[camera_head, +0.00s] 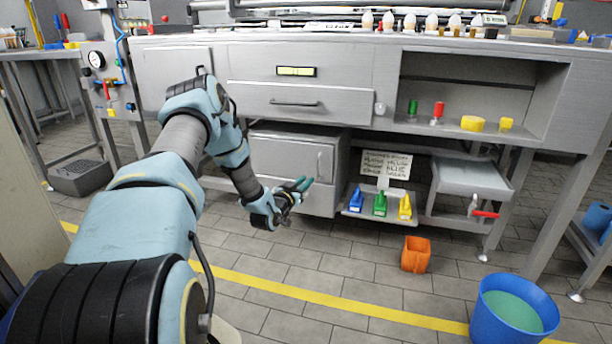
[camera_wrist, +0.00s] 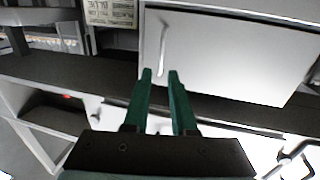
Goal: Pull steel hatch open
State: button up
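The steel hatch (camera_head: 285,157) is a grey panel on the low cabinet under the bench, with a slim upright handle (camera_head: 319,163) near its right edge. It looks closed. In the wrist view the hatch (camera_wrist: 230,60) is a bright panel at upper right, and its handle (camera_wrist: 162,50) lies just beyond the fingertips. My gripper (camera_head: 303,184) is in front of the hatch, low and near the handle side. In the wrist view the green fingers of my gripper (camera_wrist: 160,73) are apart with nothing between them. They appear short of the handle; exact depth is unclear.
A small shelf with blue, green and yellow bottles (camera_head: 380,204) and a sign (camera_head: 386,164) stands right of the hatch. An orange bin (camera_head: 416,254) and a blue bucket (camera_head: 513,308) are on the floor. The tiled floor before the hatch is clear apart from my arm.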

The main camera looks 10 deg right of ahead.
aim_at(318, 169)
jog(key=b+x, duration=0.2)
jog(key=x, duration=0.8)
jog(key=shift+w+d+r, duration=0.1)
jog(key=shift+w+d, duration=0.1)
jog(key=shift+w, duration=0.15)
jog(key=shift+c, duration=0.4)
grip_shut()
dwell(0.6)
